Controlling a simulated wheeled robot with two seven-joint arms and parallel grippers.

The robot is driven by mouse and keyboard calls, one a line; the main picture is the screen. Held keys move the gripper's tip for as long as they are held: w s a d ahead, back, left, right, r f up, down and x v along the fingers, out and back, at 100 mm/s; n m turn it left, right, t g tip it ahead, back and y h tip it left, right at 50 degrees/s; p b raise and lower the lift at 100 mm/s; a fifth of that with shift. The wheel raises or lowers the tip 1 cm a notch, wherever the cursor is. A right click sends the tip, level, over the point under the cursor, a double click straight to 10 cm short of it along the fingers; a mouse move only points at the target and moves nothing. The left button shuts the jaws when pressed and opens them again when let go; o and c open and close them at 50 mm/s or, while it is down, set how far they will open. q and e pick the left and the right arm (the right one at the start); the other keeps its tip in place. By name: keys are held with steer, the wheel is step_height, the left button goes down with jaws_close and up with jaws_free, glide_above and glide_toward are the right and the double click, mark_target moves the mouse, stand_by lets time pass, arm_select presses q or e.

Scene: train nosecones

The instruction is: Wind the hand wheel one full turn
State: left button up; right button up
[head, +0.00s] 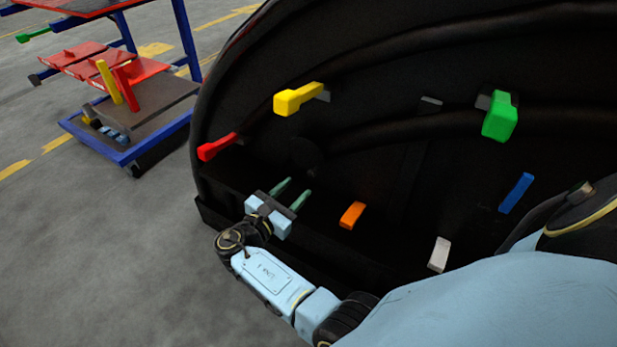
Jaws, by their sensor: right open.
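My right gripper (292,193) is open, with its two green fingers apart and nothing between them. It is in front of the dark lower left part of the black nosecone (400,75). I cannot make out a clear hand wheel. A faint dark round shape (304,154) shows just beyond the fingertips, but it is too dark to tell what it is. My left gripper is not in view.
The nosecone bears a red handle (218,147), yellow handle (298,98), green handle (499,117), orange block (352,215), blue bar (516,193) and white block (439,254). A blue-framed cart (125,155) stands at the upper left. Grey floor (90,260) is clear at left.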

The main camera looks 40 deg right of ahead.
mark_target(310, 175)
steer(key=x, duration=0.4)
steer(key=shift+w+d, duration=0.1)
steer(key=shift+d, duration=0.3)
steer(key=shift+b+x, duration=0.3)
steer(key=shift+x, duration=0.55)
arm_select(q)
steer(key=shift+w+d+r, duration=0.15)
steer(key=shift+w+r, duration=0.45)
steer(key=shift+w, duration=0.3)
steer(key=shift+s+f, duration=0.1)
arm_select(e)
jaws_close()
